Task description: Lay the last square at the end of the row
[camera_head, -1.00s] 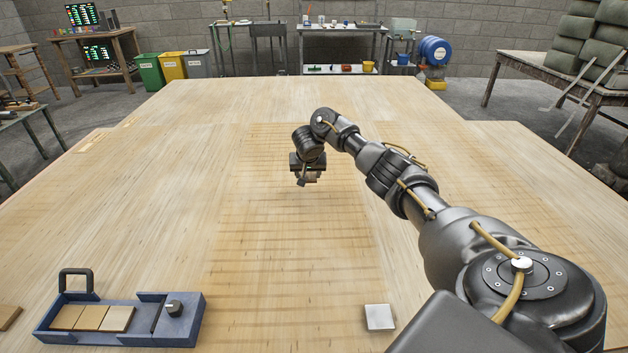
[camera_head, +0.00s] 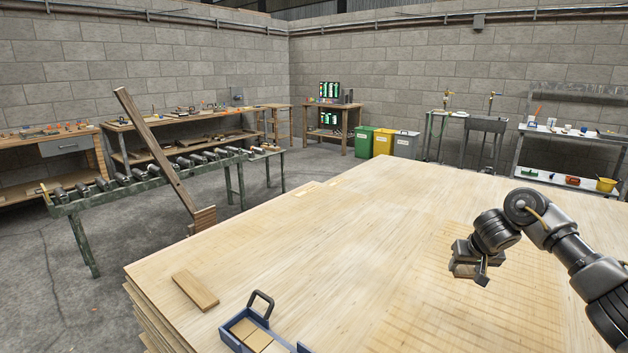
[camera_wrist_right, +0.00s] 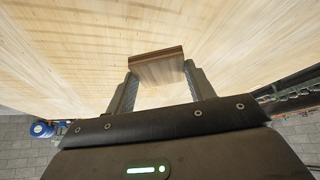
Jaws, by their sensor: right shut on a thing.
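My right gripper (camera_head: 468,272) is at the right of the head view, above the pale wooden table top. It is shut on a brown wooden square (camera_wrist_right: 157,66), which sits between its two fingers in the right wrist view and has a darker edge. The blue tray (camera_head: 232,342) is cut off by the bottom edge of the head view. Pale squares (camera_head: 249,333) lie side by side in it, only partly in view. My left gripper is in neither view.
A loose wooden strip (camera_head: 195,289) lies near the table's left edge. The table top (camera_head: 350,240) is clear between the tray and my right gripper. A roller stand (camera_head: 165,178) with a long plank (camera_head: 155,145) leaning on it stands left of the table. Bins (camera_head: 383,142) stand behind.

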